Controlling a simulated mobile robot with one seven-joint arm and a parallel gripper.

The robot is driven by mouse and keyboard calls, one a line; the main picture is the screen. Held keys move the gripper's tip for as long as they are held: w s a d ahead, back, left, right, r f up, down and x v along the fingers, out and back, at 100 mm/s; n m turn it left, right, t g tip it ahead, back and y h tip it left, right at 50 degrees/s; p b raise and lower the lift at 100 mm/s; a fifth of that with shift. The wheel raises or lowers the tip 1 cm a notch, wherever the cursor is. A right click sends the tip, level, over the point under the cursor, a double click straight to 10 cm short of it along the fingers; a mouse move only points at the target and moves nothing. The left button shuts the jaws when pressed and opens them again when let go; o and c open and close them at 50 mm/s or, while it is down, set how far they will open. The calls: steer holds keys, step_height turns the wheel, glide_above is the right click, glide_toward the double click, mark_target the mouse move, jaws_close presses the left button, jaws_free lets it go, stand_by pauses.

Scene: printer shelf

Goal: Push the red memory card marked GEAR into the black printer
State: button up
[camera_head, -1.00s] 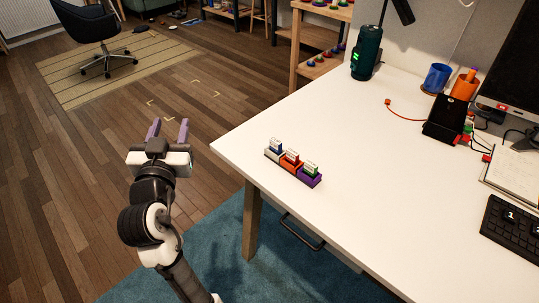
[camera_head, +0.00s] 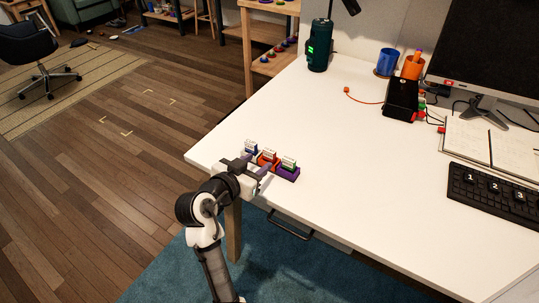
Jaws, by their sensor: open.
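The red memory card (camera_head: 269,156) stands upright in the orange middle part of a small holder near the table's left front edge. Its marking is too small to read.
A dark green device (camera_head: 319,48), cups, a monitor (camera_head: 490,60) and a keyboard (camera_head: 493,193) stand farther back and right. The white table's (camera_head: 345,165) middle is clear.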

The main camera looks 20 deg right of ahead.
steer(key=shift+x, duration=0.85)
steer(key=x, duration=0.2)
steer(key=p+x, duration=0.1)
steer(key=x, duration=0.1)
steer(key=shift+d+r+p, duration=0.2)
steer(key=shift+p, duration=0.1)
steer(key=shift+w+d+f, duration=0.3)
steer(key=shift+w+d, duration=0.05)
steer(key=shift+d, duration=0.05)
steer(key=c, duration=0.8)
steer(key=shift+r, duration=0.1)
step_height(320, 180, up, 19)
step_height(320, 180, up, 4)
steer(key=p, duration=0.3)
glide_above(268, 155)
steer(key=shift+w+d+r, duration=0.2)
steer(key=shift+w+d, duration=0.05)
steer(key=shift+d, duration=0.05)
